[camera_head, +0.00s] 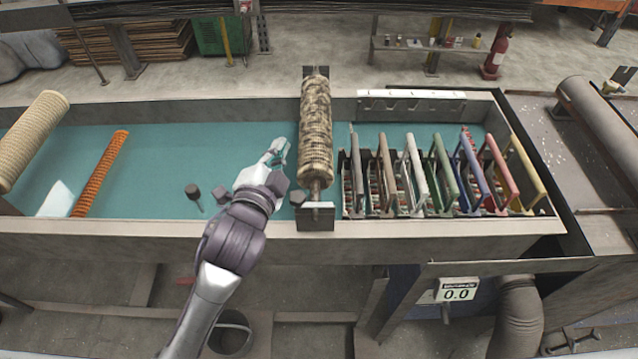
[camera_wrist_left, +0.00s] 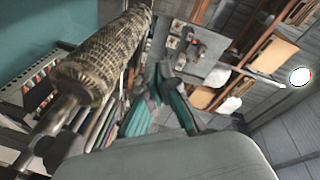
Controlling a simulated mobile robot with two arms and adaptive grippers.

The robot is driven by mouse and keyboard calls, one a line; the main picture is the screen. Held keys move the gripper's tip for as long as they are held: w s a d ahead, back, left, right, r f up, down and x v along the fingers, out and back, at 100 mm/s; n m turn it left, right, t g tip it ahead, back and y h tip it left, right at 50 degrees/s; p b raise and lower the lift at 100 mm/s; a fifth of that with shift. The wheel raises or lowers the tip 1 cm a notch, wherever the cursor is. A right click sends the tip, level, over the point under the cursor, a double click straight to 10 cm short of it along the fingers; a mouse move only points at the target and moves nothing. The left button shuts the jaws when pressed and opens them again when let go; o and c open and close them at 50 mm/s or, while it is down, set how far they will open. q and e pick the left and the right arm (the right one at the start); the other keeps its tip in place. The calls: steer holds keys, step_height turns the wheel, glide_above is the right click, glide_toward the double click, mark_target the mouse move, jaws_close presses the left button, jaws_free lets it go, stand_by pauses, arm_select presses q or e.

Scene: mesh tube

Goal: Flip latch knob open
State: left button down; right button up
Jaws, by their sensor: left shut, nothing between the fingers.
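My left gripper (camera_head: 277,151) is shut and empty, raised over the teal basin just left of the mesh tube. Its teal fingers also show in the left wrist view (camera_wrist_left: 161,72). The mesh tube (camera_head: 316,125), patterned beige and dark, lies on a rod between two end brackets; it also shows in the left wrist view (camera_wrist_left: 112,48). Several small dark knobs sit by the basin's front: one at the left (camera_head: 192,190), one partly beside my wrist, and one by the front bracket (camera_head: 297,198). I cannot tell which is the latch knob. My right gripper is not in view.
A rack of coloured frames (camera_head: 440,172) fills the basin's right part. An orange mesh tube (camera_head: 101,172) and a larger beige tube (camera_head: 32,138) lie at the left. The teal basin floor between is mostly clear. A display (camera_head: 457,290) reads 0.0 below.

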arm_select(q)
steer(key=s+d+r+m+g+h, duration=0.2)
steer(key=d+r+m+g+h, duration=0.1)
steer(key=d+r+m+h, duration=1.7)
steer(key=s+d+f+m+g+y, duration=0.3)
steer(key=s+d+f+m+g, duration=0.15)
steer(key=m+g, duration=0.75)
steer(key=s+d+f+m+g+y, duration=0.3)
steer(key=s+m+g, duration=0.35)
steer(key=m, duration=0.85)
steer(key=w+a+f+m+g+y, duration=0.1)
steer(key=w+a+f+m+y, duration=0.1)
steer(key=a+f+m+y, duration=0.4)
steer(key=w+a+f+m+t+y, duration=0.1)
steer(key=w+a+m+y, duration=0.1)
steer(key=w+a+y, duration=0.2)
steer(key=w+a+f+m+t+y, duration=0.1)
steer(key=w+a+y, duration=0.4)
steer(key=a, duration=0.5)
steer(key=m+t+y, duration=0.1)
steer(key=m+y, duration=0.1)
steer(key=shift+w+f+y, duration=0.2)
steer(key=shift+y, duration=0.2)
